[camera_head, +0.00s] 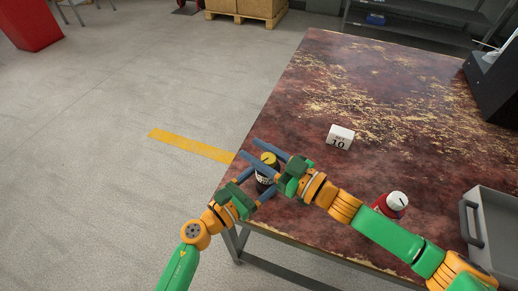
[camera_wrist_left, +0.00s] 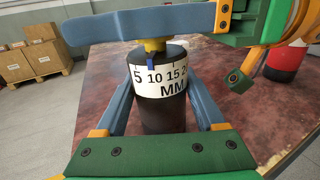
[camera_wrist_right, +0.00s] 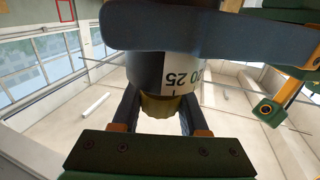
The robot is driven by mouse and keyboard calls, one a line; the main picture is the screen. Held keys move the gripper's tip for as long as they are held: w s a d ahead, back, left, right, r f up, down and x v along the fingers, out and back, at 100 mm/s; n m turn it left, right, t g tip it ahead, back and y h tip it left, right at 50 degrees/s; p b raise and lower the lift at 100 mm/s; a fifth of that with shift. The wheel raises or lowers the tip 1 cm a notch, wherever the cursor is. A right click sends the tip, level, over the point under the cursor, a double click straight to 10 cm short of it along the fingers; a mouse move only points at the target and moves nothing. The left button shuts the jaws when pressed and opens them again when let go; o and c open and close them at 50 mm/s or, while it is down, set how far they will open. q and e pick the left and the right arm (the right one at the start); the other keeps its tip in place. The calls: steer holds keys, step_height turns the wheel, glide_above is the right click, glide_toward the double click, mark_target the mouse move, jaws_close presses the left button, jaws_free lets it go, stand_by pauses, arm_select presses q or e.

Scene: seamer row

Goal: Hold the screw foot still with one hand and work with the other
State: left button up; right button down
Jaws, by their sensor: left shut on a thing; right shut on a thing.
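The screw foot is a black cylinder (camera_head: 264,183) with a yellow top (camera_head: 269,158), upright near the table's left front edge. In the left wrist view its black body (camera_wrist_left: 163,115) carries a white scale band (camera_wrist_left: 160,79) reading 5, 10, 15 and MM. A small blue mark (camera_wrist_left: 151,62) sits just above the 10. My left gripper (camera_head: 259,181) is shut on the black body from the side. My right gripper (camera_head: 257,151) is shut on the yellow top, above the left one. The yellow top also shows between the right fingers in the right wrist view (camera_wrist_right: 161,106).
A white block marked 10 (camera_head: 340,138) stands on the worn brown table (camera_head: 390,100). A red object with a white cap (camera_head: 397,200) is beside my right forearm. A grey tray (camera_head: 495,215) and a dark machine (camera_head: 495,85) are at the right.

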steer(key=shift+s+n+g+y, duration=0.1)
steer(key=shift+n+g+y, duration=0.2)
steer(key=shift+n+g, duration=0.15)
steer(key=shift+c, duration=2)
jaws_free()
steer(key=v, duration=1.2)
arm_select(q)
steer(key=o, duration=1.5)
